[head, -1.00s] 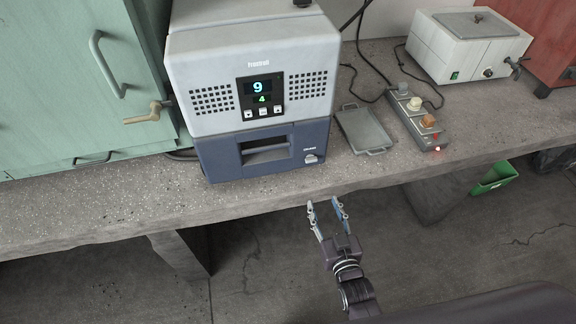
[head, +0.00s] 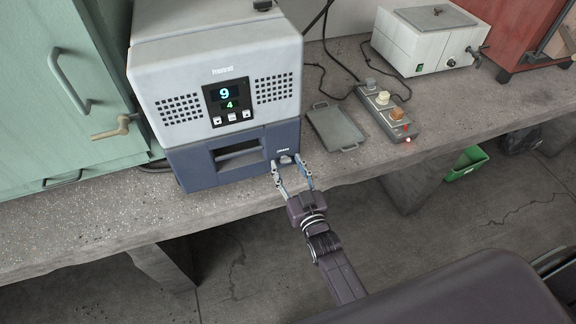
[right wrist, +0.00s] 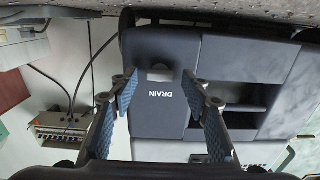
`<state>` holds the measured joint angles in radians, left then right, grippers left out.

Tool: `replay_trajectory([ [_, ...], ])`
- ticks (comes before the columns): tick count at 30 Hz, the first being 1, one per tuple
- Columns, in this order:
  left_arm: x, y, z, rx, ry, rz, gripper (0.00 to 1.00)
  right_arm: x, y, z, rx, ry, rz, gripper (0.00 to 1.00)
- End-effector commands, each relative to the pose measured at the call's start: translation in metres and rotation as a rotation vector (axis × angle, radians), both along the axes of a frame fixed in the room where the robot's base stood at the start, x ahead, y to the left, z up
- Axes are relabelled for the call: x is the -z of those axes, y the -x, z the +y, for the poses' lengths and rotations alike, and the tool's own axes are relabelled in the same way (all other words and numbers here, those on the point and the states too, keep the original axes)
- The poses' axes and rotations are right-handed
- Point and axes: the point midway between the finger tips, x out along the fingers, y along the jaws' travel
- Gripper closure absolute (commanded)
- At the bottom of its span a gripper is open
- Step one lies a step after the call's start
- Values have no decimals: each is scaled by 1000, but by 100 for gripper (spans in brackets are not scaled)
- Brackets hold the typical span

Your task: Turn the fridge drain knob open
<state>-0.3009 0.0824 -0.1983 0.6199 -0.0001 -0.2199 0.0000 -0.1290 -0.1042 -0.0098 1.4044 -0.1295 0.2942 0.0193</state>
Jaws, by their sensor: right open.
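The fridge (head: 222,90) is a grey and dark blue box on the bench, with a lit panel reading 9 and 4. Its drain knob (head: 286,159) is a small light grey piece at the lower right of the blue front. In the right wrist view the knob (right wrist: 160,74) appears beside an upside-down DRAIN label. My right gripper (head: 287,168) is open at the knob, one finger on either side. Its fingertips (right wrist: 158,80) frame the knob in the right wrist view; I cannot tell whether they touch it. My left gripper is not in view.
A grey metal tray (head: 334,129) and a power strip (head: 390,111) with several plugs lie right of the fridge. A white bath (head: 428,42) stands behind them. A green cabinet (head: 62,90) with a brass lever (head: 112,131) is at the left.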

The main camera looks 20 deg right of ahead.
Motion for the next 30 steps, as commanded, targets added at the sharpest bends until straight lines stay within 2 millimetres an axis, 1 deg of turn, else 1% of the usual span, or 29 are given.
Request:
replay_trajectory([
  [7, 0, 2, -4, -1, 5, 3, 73, 0, 0, 0, 0, 0, 1, 58],
  [18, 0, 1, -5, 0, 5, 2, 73, 0, 0, 0, 0, 0, 1, 98],
  [25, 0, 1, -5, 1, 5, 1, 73, 0, 0, 0, -1, -17, 2, 98],
  [30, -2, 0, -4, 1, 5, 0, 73, 0, 0, 0, -1, -77, 4, 98],
])
